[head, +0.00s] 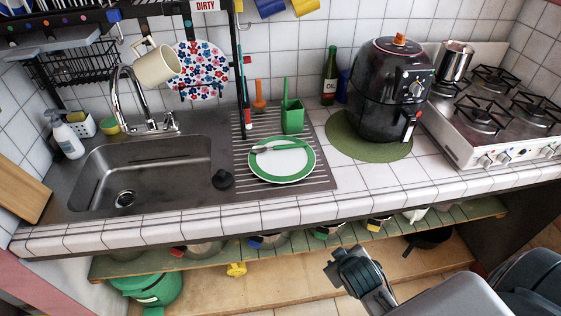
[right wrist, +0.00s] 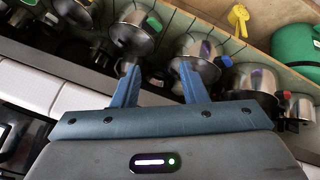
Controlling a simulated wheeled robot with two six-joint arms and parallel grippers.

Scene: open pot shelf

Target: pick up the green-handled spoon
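A spoon (head: 262,149) lies on a white plate with a green rim (head: 283,177), on the ribbed drainboard right of the sink. Its bowl end is grey and points left; its handle runs right across the plate, and I cannot make out the handle's colour clearly. My right gripper (head: 345,268) is in front of and below the counter edge, well away from the spoon. In the right wrist view its two blue fingers (right wrist: 156,84) are spread with nothing held between them. The spoon is not in the right wrist view. My left gripper is not in view.
Lidded pots (right wrist: 196,58) stand on the open shelf (head: 140,264) under the counter, near my right gripper. A green cup (head: 292,118) stands behind the plate. A black stopper (head: 222,180) lies left of it. An air fryer (head: 390,90) stands to the right.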

